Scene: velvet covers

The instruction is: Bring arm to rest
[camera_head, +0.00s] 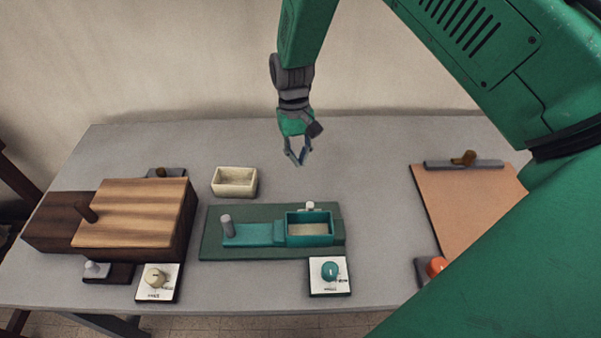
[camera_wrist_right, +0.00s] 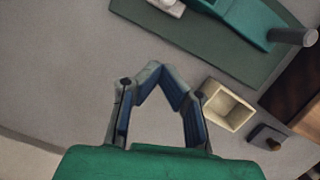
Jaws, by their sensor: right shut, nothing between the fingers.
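My right gripper (camera_head: 298,160) hangs from the green arm over the back middle of the grey table (camera_head: 370,160). It points down, above the surface, with nothing held. In the right wrist view the two fingers (camera_wrist_right: 160,77) come together at their tips, with bare table behind them. The gripper is apart from every object; a small cream box (camera_head: 234,182) is to its left and nearer the front. That box also shows in the right wrist view (camera_wrist_right: 229,105), right of the fingers. My left gripper is not in view.
A teal slider box (camera_head: 309,228) on a green base stands at the front middle. A wooden box (camera_head: 135,215) stands at left. A brown clipboard-like board (camera_head: 465,195) lies at right, partly behind my arm. White dial panels (camera_head: 330,276) sit in front. The back table area is clear.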

